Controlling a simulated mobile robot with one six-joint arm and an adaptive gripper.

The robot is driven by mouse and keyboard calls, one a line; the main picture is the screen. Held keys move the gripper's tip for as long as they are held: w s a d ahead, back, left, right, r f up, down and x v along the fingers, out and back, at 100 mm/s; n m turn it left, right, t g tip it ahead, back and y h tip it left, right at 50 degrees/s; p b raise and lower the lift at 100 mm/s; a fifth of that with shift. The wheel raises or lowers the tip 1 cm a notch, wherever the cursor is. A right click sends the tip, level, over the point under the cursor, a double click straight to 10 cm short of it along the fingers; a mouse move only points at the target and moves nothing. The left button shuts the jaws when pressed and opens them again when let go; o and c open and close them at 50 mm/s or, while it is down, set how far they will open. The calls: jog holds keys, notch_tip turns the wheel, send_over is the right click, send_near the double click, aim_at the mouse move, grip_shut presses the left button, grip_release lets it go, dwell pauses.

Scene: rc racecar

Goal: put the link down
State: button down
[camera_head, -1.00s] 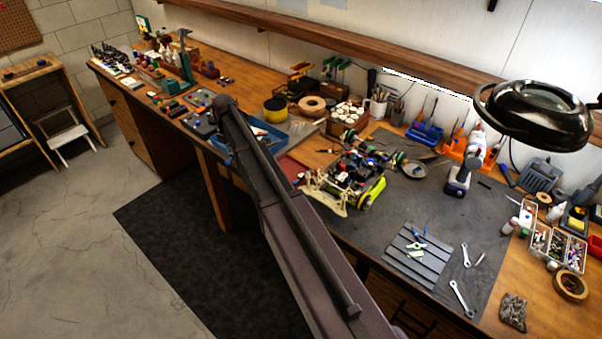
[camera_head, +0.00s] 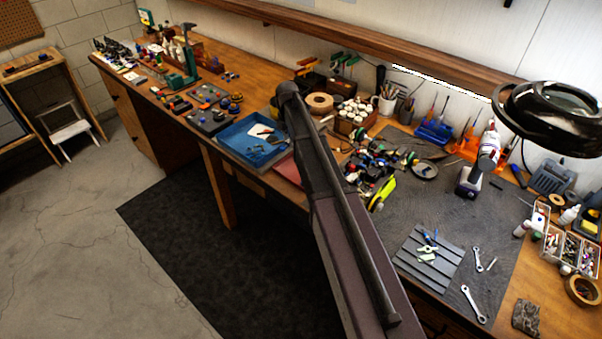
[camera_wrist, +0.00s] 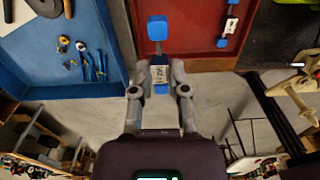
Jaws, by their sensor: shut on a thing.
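My gripper (camera_wrist: 159,72) is shut on a link in the wrist view. The held link (camera_wrist: 157,28) has a blue end pointing up the picture and a pale, labelled middle between the fingers. Its far end overlaps the red tray (camera_wrist: 190,52) near that tray's left side; I cannot tell how high it hangs. A similar link (camera_wrist: 231,24) with blue ends and a white middle lies in the red tray to the right. The red tray also shows in the head view (camera_head: 287,168), partly behind my arm, which hides my gripper and the held link there.
A blue tray (camera_wrist: 62,88) with pliers and small tools is left of the red tray, also in the head view (camera_head: 231,149). The car (camera_head: 384,190) stands right of my arm, partly hidden. A slatted grey mat (camera_head: 425,262) and wrenches (camera_head: 474,303) lie farther right.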

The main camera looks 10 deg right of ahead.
jog(key=shift+a, duration=0.3)
jog(key=b, duration=0.6)
send_over(289, 166)
notch_tip(289, 166, down, 6)
jog(key=shift+f, duration=0.1)
dwell(0.6)
jog(key=shift+f+b, duration=1.9)
jog(key=shift+b, duration=0.15)
jog(key=shift+f, duration=0.15)
jog(key=c, duration=0.9)
grip_release()
